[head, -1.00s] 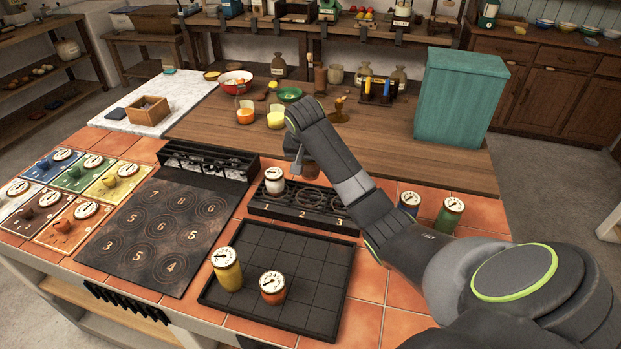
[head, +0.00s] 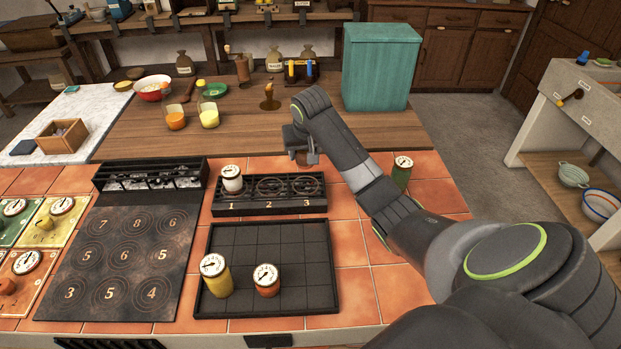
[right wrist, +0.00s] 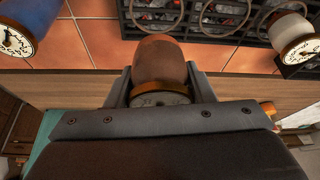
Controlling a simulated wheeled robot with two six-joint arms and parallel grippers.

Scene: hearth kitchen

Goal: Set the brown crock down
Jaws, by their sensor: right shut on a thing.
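My right gripper (head: 301,146) is shut on the brown crock (right wrist: 160,62), which hangs between its fingers in the right wrist view. In the head view the held crock is mostly hidden by the gripper, just behind the black rack (head: 270,208) numbered 1, 2, 3. A white crock (head: 231,178) stands in the rack at place 1; the rings at 2 and 3 look empty. The right wrist view shows the held crock above the counter's tile and wood edge, with the rack beyond it. My left gripper is not in view.
A yellow crock (head: 215,275) and an orange crock (head: 266,280) stand on the black gridded tray (head: 320,299). A green crock (head: 401,172) stands right of my arm; a blue crock (right wrist: 25,32) shows in the wrist view. A teal box (head: 380,70) stands behind on bare wood.

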